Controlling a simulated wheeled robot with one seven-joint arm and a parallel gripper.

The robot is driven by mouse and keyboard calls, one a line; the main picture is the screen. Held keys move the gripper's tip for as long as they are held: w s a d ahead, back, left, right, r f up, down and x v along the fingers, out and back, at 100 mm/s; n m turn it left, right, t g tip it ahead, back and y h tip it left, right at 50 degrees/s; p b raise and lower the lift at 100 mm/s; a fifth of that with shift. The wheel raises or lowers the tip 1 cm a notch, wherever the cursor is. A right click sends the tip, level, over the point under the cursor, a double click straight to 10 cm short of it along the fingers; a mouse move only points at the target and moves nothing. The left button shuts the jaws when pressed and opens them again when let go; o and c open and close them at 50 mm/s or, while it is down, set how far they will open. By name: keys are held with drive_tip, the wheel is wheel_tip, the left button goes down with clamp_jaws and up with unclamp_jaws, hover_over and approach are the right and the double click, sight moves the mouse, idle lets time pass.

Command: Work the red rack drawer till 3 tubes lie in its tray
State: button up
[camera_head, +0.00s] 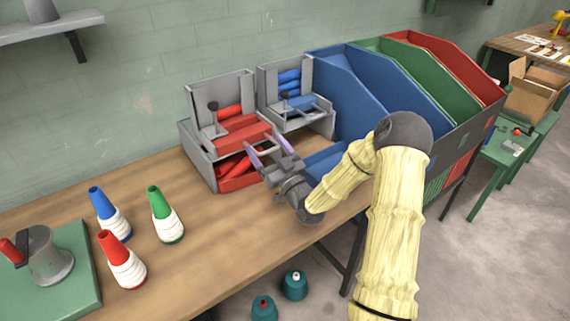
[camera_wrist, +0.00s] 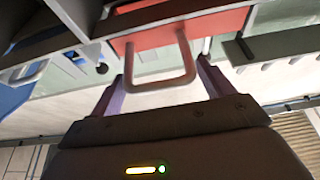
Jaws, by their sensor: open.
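The red rack (camera_head: 199,151) is a grey frame at the back of the bench, with red tubes (camera_head: 229,112) stacked in its upper part. Its red drawer (camera_head: 238,134) is at mid height; the wrist view shows the red drawer front (camera_wrist: 205,27) with a grey U-shaped handle (camera_wrist: 160,86). Red tubes (camera_head: 236,166) lie crosswise in the red tray (camera_head: 240,183) below; their exact number is partly hidden. My gripper (camera_head: 270,149) is open in front of the drawer. In the wrist view its lilac fingers (camera_wrist: 160,80) stand apart on either side of the handle.
A similar blue rack (camera_head: 313,119) stands close to the right, then large blue, green and red bins (camera_head: 345,90). Red, blue and green-topped cones (camera_head: 165,215) stand at the front left beside a green board (camera_head: 85,265). The bench between is clear.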

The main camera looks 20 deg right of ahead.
drive_tip(key=s+d, duration=0.2)
drive_tip(key=s, duration=0.4)
drive_tip(key=s+d+b, duration=0.1)
drive_tip(key=s+d, duration=0.1)
drive_tip(key=s, duration=0.5)
drive_tip(key=shift+s+d+f, duration=0.2)
drive_tip(key=shift+d+f, duration=0.05)
drive_tip(key=shift+f, duration=0.2)
drive_tip(key=shift+s, duration=0.1)
